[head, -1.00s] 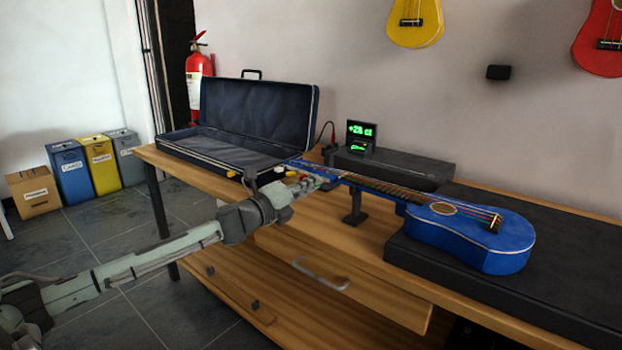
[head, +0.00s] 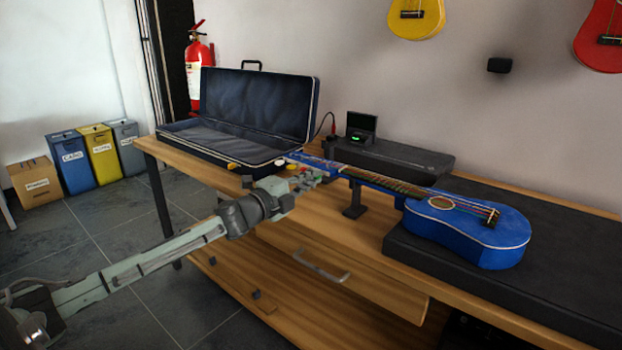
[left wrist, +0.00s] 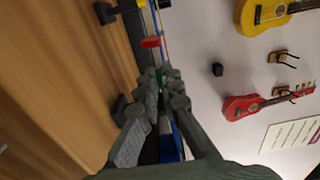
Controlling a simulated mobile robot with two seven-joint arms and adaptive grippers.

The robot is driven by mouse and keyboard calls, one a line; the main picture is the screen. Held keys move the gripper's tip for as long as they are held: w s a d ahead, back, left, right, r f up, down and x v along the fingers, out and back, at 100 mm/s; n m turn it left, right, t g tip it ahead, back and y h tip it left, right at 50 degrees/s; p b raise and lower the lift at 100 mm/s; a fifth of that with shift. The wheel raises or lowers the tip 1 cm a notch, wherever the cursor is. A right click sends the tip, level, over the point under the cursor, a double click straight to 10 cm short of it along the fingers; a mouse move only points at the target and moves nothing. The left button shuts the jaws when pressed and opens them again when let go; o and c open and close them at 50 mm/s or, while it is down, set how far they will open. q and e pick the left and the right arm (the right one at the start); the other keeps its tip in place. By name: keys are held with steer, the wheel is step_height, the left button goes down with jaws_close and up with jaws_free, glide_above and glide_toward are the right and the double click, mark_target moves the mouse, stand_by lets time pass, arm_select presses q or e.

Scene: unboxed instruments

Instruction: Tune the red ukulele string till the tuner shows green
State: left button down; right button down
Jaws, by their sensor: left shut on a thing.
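The blue ukulele (head: 505,250) lies on its back on the dark bench mat, its neck pointing left over a small black stand (head: 355,200). Its headstock is partly hidden by my left gripper (head: 312,176). In the left wrist view the left gripper (left wrist: 162,72) is shut on a small green tuning peg (left wrist: 158,76) at the headstock; the fingers cover much of it. A red peg (left wrist: 151,42) shows just beyond the fingertips, apart from them. The tuner (head: 361,124) stands behind the neck with a dark screen and a small green light below it. My right gripper is not visible.
An open dark case (head: 258,104) stands on the bench's left end, close behind the gripper. A black box (head: 400,160) lies behind the neck. A drawer with a handle (head: 320,268) is under the bench. Yellow and red ukuleles hang on the wall.

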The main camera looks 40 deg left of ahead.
arm_select(q)
steer(key=c, duration=1.7)
jaws_free()
steer(key=shift+s, duration=0.1)
steer(key=s+a, duration=0.1)
steer(key=s, duration=1)
steer(key=shift+s, duration=0.4)
steer(key=shift+f, duration=0.1)
